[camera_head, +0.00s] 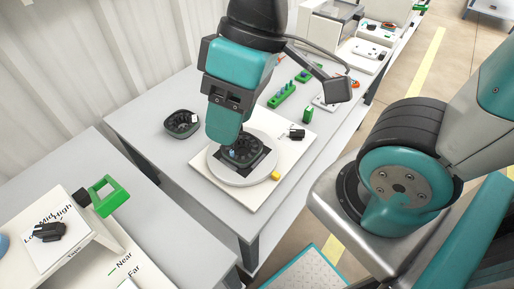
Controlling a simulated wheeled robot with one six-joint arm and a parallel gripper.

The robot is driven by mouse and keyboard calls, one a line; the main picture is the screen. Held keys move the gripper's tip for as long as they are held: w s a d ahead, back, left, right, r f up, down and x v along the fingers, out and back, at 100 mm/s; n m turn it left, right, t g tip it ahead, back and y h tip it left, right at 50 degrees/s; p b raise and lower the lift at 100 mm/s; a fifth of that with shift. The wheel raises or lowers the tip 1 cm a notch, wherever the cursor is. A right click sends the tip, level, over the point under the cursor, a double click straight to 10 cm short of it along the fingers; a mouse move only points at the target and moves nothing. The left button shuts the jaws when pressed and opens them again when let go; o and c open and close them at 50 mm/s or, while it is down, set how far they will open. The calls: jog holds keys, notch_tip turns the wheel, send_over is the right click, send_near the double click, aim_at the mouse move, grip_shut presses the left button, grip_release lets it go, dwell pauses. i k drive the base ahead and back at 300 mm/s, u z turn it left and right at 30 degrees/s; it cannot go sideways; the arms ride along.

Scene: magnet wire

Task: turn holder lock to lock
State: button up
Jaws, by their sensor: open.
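A round light-grey holder (222,172) sits on a white board on the grey table, with a dark part in its middle and a small blue piece (232,154) on top. A yellow knob (275,176) is at the holder's front right edge. Another small black lever-like part (297,134) is on the board to the right. I cannot tell which of these is the holder lock. My gripper (229,138) points down over the holder's middle. It is open; its fingertips are partly hidden, and I cannot tell if they touch anything.
A black round tray (181,124) lies left of the board. Green blocks (282,95) stand behind it to the right. A second table at front left holds a green frame (109,196) and a labelled white panel (62,228). The front strip of the middle table is clear.

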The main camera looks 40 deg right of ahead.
aim_at(294, 134)
jog(key=k, duration=1)
jog(key=z, duration=1.7)
jog(key=i, duration=0.95)
jog(key=u, duration=2.1)
